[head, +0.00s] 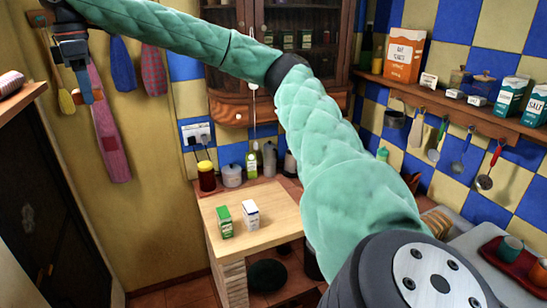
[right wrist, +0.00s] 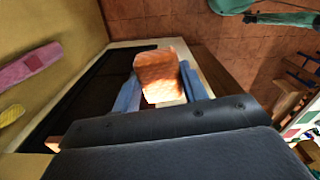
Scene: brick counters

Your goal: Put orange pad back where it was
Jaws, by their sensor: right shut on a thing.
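The orange pad (right wrist: 158,75), pale-streaked, is between the two blue fingers of my right gripper (right wrist: 160,90) in the right wrist view. The gripper is shut on it. In the head view my right gripper (head: 86,95) is at the upper left, fingers pointing down, in front of the yellow wall. My left gripper is not in view.
A pink cloth (head: 112,145), blue mitt (head: 124,60) and checked mitt (head: 153,70) hang on the wall. A folded pinkish striped thing (head: 10,82) lies on a wooden top at the left edge. Two small cartons stand on the wooden counter (head: 272,225).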

